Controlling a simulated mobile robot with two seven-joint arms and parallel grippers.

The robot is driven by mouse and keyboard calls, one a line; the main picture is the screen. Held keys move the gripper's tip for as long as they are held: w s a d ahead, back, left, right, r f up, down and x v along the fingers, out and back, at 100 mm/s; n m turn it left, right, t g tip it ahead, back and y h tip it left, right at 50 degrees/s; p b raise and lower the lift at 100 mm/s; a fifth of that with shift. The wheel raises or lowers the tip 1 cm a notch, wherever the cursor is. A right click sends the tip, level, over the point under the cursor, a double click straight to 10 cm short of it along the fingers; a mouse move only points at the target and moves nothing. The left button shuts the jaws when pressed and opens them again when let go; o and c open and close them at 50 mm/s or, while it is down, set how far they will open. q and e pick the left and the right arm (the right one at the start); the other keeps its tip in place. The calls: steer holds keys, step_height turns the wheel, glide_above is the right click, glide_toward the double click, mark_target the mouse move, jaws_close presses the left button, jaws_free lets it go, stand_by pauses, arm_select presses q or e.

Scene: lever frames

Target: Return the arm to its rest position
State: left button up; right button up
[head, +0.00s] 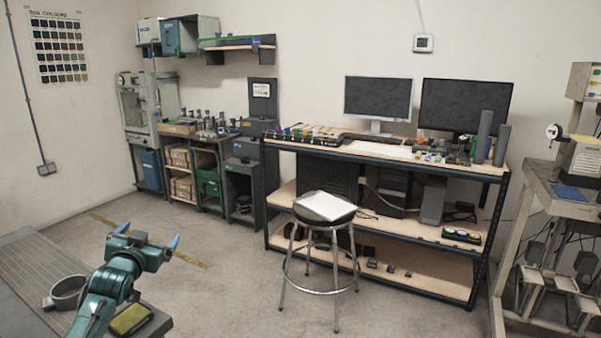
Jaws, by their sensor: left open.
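My left arm, teal, comes in at the lower left. My left gripper (148,236) is at its end, with two blue-tipped fingers spread apart and nothing visible between them. It appears in front of the open grey floor, to the right of a grey slatted surface (35,262). My right gripper does not show.
A grey ring-shaped thing (66,291) is beside my left arm. A stool (319,228) with a white paper on top stands before the long workbench (392,157), which carries two monitors. Cabinets and shelves line the back left. Another bench (563,204) stands at right.

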arm_select(q)
steer(key=s+d+f+m+g+h, duration=0.1)
steer(key=s+d+f+g+h, duration=0.1)
steer(key=s+d+f, duration=0.65)
steer(key=s+d+f+m+g+h, duration=0.15)
steer(key=s+d+f, duration=0.35)
steer(key=s+f, duration=0.6)
steer(key=s+d+f+n+g+h, duration=0.1)
steer(key=s+d+f, duration=0.2)
steer(key=s, duration=0.7)
steer(key=s+d+f+n+g, duration=0.1)
steer(key=s+d, duration=0.4)
steer(key=s, duration=0.5)
step_height(320, 180, down, 2)
steer(key=shift+f+g+h, duration=0.15)
steer(key=shift+g+h, duration=0.2)
steer(key=shift+g, duration=0.1)
